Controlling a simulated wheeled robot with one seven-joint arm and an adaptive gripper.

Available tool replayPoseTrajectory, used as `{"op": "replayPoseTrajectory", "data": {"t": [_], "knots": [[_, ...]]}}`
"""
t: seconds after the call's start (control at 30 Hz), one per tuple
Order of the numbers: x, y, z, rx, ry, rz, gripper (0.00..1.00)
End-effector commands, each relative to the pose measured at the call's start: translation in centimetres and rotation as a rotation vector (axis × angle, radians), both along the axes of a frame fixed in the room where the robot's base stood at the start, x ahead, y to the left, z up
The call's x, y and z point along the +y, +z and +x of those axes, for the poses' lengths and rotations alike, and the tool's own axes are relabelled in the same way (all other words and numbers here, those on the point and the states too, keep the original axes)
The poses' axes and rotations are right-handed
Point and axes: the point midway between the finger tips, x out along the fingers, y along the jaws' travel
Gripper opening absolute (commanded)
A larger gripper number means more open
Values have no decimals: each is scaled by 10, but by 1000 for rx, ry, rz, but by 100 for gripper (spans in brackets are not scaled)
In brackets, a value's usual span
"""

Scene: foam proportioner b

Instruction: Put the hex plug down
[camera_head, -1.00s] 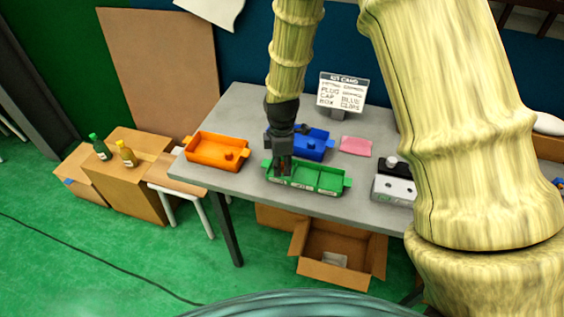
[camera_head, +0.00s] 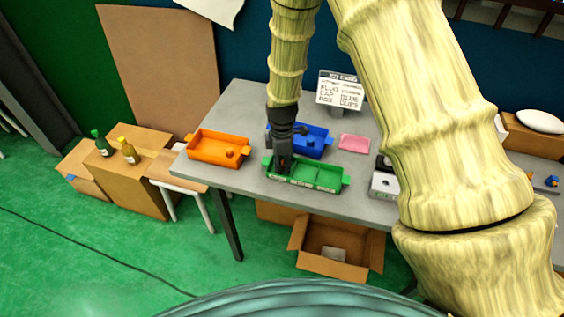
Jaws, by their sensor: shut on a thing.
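My gripper (camera_head: 284,166) points down at the left part of the green divided tray (camera_head: 328,178) on the table. Its fingertips are low, at or just inside the tray's left compartment. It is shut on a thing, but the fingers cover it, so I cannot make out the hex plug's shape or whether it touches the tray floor. The tray's middle and right compartments look empty.
An orange tray (camera_head: 217,149) with a small orange knob stands left on the grey table (camera_head: 241,107). A blue tray (camera_head: 316,141) is close behind the gripper. A pink cloth (camera_head: 354,142), a sign card (camera_head: 339,91) and a metal box (camera_head: 383,184) are to the right.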

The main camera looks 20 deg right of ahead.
Motion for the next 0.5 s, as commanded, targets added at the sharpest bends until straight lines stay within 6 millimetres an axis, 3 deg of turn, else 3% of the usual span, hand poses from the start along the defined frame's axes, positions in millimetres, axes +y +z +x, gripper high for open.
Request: {"op": "replayPoseTrajectory", "data": {"t": [0.17,0.2,0.23,0.5], "knots": [[0,-3,0,0,0,0,0],[0,-3,0,0,0,0,25],[0,-2,0,0,0,0,30],[0,-2,0,0,0,0,32]]}}
